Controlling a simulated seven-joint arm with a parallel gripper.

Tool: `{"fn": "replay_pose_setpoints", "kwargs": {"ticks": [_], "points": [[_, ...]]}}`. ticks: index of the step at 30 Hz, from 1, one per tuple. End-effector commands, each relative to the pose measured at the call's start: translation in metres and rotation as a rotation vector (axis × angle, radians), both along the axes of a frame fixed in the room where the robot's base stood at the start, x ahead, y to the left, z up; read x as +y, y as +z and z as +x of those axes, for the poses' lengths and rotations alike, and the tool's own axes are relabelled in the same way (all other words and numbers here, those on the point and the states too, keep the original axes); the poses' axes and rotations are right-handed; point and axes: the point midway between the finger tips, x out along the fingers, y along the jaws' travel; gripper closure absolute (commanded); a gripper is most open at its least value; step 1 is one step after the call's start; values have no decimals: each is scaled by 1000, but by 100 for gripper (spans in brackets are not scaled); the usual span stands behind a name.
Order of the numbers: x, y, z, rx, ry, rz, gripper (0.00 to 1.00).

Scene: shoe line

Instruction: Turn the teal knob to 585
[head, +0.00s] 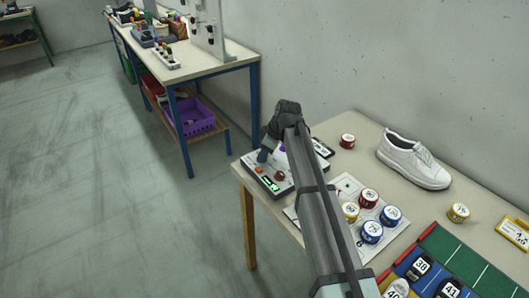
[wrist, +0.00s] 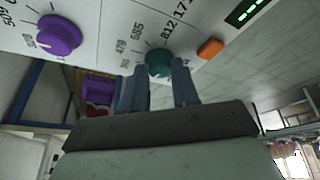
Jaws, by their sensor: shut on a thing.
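The teal knob (wrist: 158,62) sits on a pale control panel (wrist: 105,25), with printed numbers around it, among them 479, 585 and 812. My gripper (wrist: 160,76) is shut on the knob, one blue-grey finger on each side. I cannot tell which number the knob points to. In the head view my gripper (head: 264,156) is over the panel (head: 251,161) at the table's left end, and the teal knob is hidden there. A lit green display (wrist: 247,11) is on the panel, but its digits are too small to read.
A purple knob (wrist: 58,35) and an orange button (wrist: 210,48) flank the teal knob. Several numbered tins, such as a blue one (head: 371,232), stand on a white sheet nearby. A white shoe (head: 413,162) stands farther right. Open floor lies left.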

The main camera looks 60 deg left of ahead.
Motion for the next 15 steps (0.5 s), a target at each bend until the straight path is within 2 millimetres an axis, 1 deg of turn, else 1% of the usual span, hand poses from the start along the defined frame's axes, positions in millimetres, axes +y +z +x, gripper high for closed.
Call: {"fn": "replay_pose_setpoints", "kwargs": {"ticks": [1, 3, 11, 15], "points": [[0, 0, 0, 0, 0, 0, 95], [0, 0, 0, 0, 0, 0, 100], [-1, 0, 0, -1, -31, 0, 100], [-2, 0, -1, -1, -92, 0, 100]]}}
